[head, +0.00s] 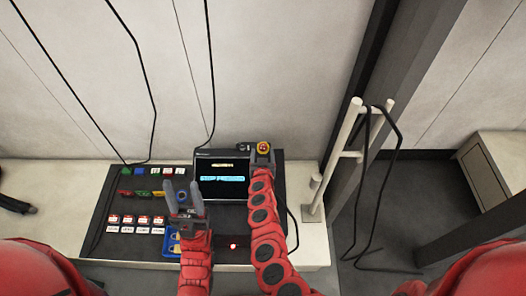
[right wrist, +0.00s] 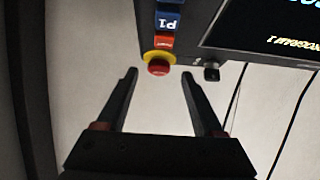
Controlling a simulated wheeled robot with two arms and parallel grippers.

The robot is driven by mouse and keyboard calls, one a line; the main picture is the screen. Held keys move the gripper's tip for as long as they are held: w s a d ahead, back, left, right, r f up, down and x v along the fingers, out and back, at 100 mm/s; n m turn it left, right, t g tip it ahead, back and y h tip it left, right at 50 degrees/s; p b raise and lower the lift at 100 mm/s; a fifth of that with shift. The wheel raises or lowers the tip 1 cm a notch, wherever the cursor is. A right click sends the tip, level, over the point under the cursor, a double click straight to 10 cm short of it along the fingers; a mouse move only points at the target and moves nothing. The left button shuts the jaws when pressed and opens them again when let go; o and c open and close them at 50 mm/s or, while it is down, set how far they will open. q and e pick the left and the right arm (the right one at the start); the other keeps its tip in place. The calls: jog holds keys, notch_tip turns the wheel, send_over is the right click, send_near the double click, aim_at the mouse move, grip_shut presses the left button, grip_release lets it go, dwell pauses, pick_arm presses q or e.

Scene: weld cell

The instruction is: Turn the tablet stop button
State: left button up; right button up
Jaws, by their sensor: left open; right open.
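The tablet (head: 221,182) stands at the back of the bench with its screen lit. Its stop button (head: 263,147), red on a yellow collar, is at the right end of its top edge. The stop button (right wrist: 158,64) also shows in the right wrist view, just beyond my fingertips and roughly in line with the gap between them. My right gripper (right wrist: 159,75) is open and empty; no contact with the button is visible. In the head view my right gripper (head: 262,158) is largely foreshortened just below the button. My left gripper (head: 182,188) is open and empty, left of the tablet.
A black knob (right wrist: 211,73) sits beside the stop button, with a blue P1 label (right wrist: 170,20) nearby. Padlocks and tags (head: 136,222) lie on the dark mat at left. A blue tray (head: 172,243) is by my left gripper. A white rack (head: 343,150) stands at right.

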jog(key=shift+w+f, duration=0.25)
jog(key=shift+w, duration=0.3)
jog(key=shift+w+f, duration=0.2)
jog(key=shift+f, duration=0.05)
grip_shut()
